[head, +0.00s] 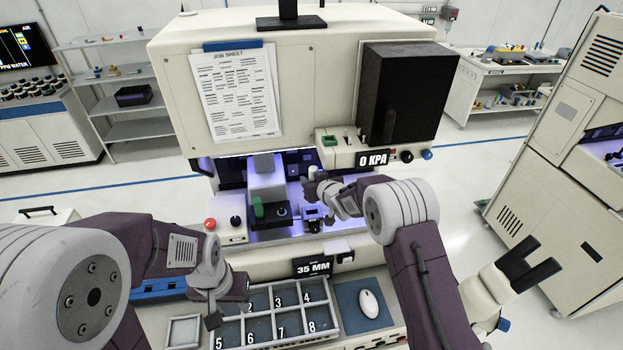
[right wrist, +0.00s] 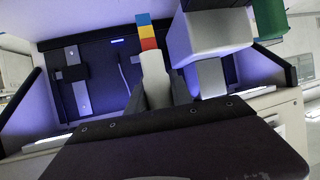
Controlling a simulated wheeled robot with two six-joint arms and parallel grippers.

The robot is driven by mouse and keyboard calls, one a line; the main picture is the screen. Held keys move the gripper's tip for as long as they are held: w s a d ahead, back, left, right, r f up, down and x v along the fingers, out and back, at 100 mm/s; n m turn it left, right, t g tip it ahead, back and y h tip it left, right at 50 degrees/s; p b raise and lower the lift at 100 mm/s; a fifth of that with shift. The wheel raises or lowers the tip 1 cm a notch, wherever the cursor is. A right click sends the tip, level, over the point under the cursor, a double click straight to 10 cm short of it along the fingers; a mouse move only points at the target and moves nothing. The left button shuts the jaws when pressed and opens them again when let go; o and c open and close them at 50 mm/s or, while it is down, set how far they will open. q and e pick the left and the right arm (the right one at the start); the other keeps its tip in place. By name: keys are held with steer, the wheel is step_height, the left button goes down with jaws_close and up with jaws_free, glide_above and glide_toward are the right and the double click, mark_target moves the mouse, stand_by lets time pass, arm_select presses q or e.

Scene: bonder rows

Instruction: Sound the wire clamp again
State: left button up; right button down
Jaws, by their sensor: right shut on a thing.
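My right gripper (head: 318,192) reaches into the lit bay of the bonder (head: 300,75). In the right wrist view my right gripper (right wrist: 158,92) is shut on a pale, rounded piece (right wrist: 153,70). Blue, yellow and red bands (right wrist: 146,32) show directly above this piece; I cannot tell if they belong to it. The bonder's pale head block (right wrist: 213,38) is just to the right, apart from the piece in the picture. I cannot pick out the wire clamp. My left gripper (head: 214,312) hangs over the numbered tray (head: 285,342); its fingers are too small to read.
A gauge display (head: 373,160) reads 0 KPA, and another display (head: 312,267) reads 35 MM. A white mouse (head: 369,303) lies on a blue pad right of the tray. The bay's side walls leave limited room.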

steer(key=r, duration=0.1)
steer(key=w+r, duration=0.1)
steer(key=shift+a+r+t, duration=0.15)
steer(key=shift+r+t, duration=0.15)
steer(key=shift+t, duration=0.1)
steer(key=f+b, duration=0.2)
steer(key=f, duration=0.1)
steer(key=f+b, duration=0.2)
steer(key=f, duration=0.1)
steer(key=shift+s+a+f, duration=0.15)
steer(key=shift+a, duration=0.05)
steer(key=shift+f+b, duration=0.4)
steer(key=shift+b, duration=0.1)
steer(key=shift+s+d+r, duration=0.1)
steer(key=shift+s+d, duration=0.05)
